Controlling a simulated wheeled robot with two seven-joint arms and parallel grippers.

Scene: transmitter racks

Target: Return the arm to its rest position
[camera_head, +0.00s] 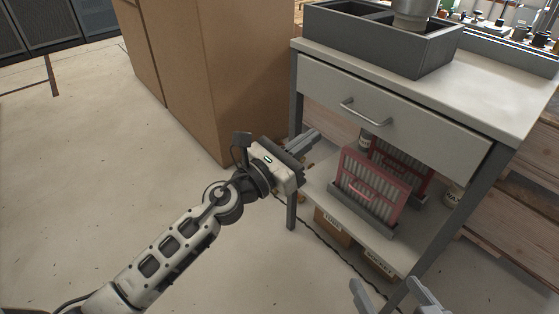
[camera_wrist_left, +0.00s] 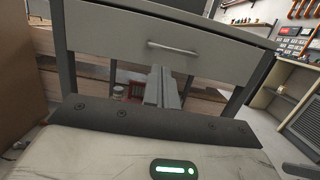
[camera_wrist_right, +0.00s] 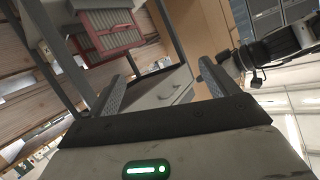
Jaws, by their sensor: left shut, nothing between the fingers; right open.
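My left arm reaches in from the lower left of the head view. Its gripper (camera_head: 312,140) is shut and empty, in front of the left side of the workbench (camera_head: 415,95), below the drawer's height. In the left wrist view its fingers (camera_wrist_left: 162,85) lie together, pointing at the drawer front. My right gripper (camera_head: 392,296) shows only as two fingertips at the bottom edge of the head view. In the right wrist view its fingers (camera_wrist_right: 160,90) stand wide apart with nothing between them.
The bench has a closed drawer (camera_head: 395,108) with a bar handle, and a lower shelf with red-framed filter units (camera_head: 372,187). A grey divided bin (camera_head: 380,42) stands on top. A large cardboard box (camera_head: 225,75) is left of the bench. The floor (camera_head: 90,150) at left is clear.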

